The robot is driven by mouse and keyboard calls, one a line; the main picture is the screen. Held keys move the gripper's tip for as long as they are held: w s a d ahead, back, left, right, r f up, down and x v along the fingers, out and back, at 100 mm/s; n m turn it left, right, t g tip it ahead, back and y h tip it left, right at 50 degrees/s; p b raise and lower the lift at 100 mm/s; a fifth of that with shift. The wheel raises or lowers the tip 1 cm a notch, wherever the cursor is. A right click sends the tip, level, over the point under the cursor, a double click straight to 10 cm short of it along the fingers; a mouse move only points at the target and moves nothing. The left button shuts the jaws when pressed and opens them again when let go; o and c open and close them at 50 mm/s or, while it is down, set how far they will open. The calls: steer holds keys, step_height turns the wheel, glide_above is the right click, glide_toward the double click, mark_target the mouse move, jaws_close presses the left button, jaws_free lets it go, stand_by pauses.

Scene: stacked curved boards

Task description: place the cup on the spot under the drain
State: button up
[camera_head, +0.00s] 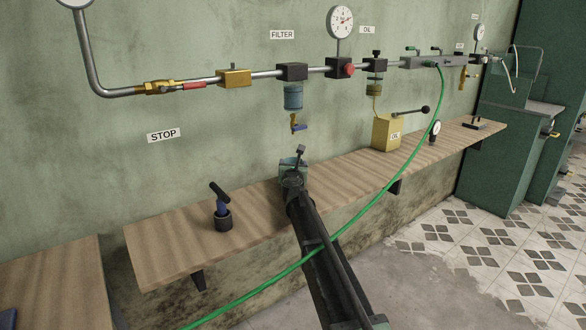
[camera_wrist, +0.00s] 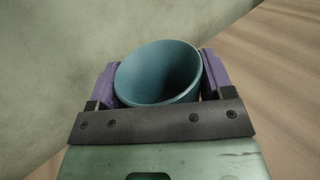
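The cup (camera_wrist: 158,75) is blue-teal and round, with its open mouth facing the wrist camera; its inside looks empty. My gripper (camera_wrist: 160,85) has purple fingers on both sides of the cup and appears shut on it. In the head view my gripper (camera_head: 293,165) is over the wooden shelf, close to the wall, and my arm hides much of that place. The drain (camera_head: 296,124), a small brass and blue valve below the blue filter bowl (camera_head: 293,96), hangs just above my gripper. The spot under the drain is hidden, and I cannot tell whether the cup touches the shelf.
The wooden shelf (camera_head: 170,243) runs along the wall. A yellow oil can (camera_head: 387,134) stands to the right. A green hose (camera_head: 392,180) hangs across the shelf. The pipe (camera_head: 205,83) runs above.

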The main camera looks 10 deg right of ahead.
steer(key=o, duration=0.4)
steer(key=shift+c, duration=0.2)
steer(key=shift+r, duration=0.1)
steer(key=shift+s+r+p, duration=0.1)
steer(key=shift+r+p, duration=0.05)
steer(key=shift+p, duration=0.15)
steer(key=s, duration=0.4)
steer(key=s+a, duration=0.1)
steer(key=s, duration=0.2)
steer(key=s+a, duration=0.1)
steer(key=s, duration=0.3)
steer(key=shift+s, duration=0.3)
